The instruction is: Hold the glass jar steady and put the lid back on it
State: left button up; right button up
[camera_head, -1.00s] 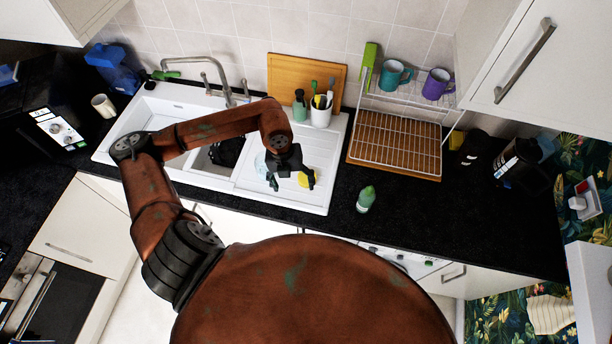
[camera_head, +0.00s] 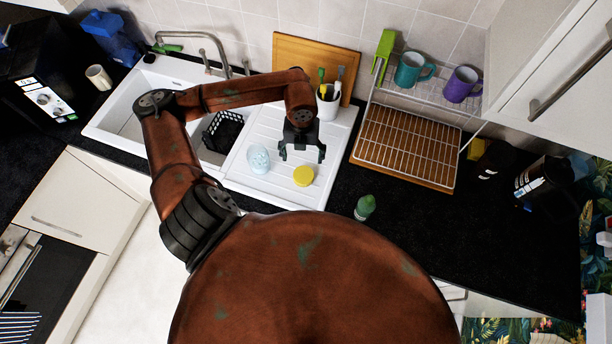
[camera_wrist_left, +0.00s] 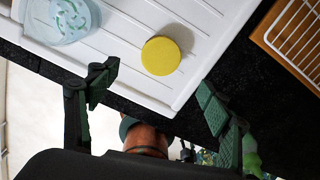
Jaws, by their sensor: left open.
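The glass jar (camera_head: 258,158) is pale and see-through, and stands on the white drainboard of the sink. In the left wrist view the jar (camera_wrist_left: 68,20) is at the top left, with green marks on it. The round yellow lid (camera_head: 303,176) lies on the drainboard to the right of the jar, apart from it. The lid also shows in the left wrist view (camera_wrist_left: 161,56). My left gripper (camera_head: 302,152) is open and empty above the drainboard; in the left wrist view the lid appears between and beyond its fingers (camera_wrist_left: 158,80). My right gripper is not in view.
A green bottle (camera_head: 365,207) stands on the black counter right of the drainboard. A wooden-based dish rack (camera_head: 405,145) with mugs above is further right. A white utensil pot (camera_head: 328,104) stands behind my gripper. A black basket (camera_head: 223,130) is in the sink.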

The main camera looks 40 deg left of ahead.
aim_at(303, 173)
pick_arm(q)
jog(key=f, duration=0.1)
jog(key=f+b, duration=0.2)
jog(key=shift+w, duration=0.25)
jog(key=shift+a+f+b, duration=0.1)
jog(key=shift+f+b, duration=0.5)
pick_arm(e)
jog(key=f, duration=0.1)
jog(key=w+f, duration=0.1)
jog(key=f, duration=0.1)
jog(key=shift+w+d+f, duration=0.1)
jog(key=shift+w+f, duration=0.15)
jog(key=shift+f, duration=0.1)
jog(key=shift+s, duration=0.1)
pick_arm(q)
jog(key=shift+s+f, duration=0.1)
jog(key=shift+f, duration=1.2)
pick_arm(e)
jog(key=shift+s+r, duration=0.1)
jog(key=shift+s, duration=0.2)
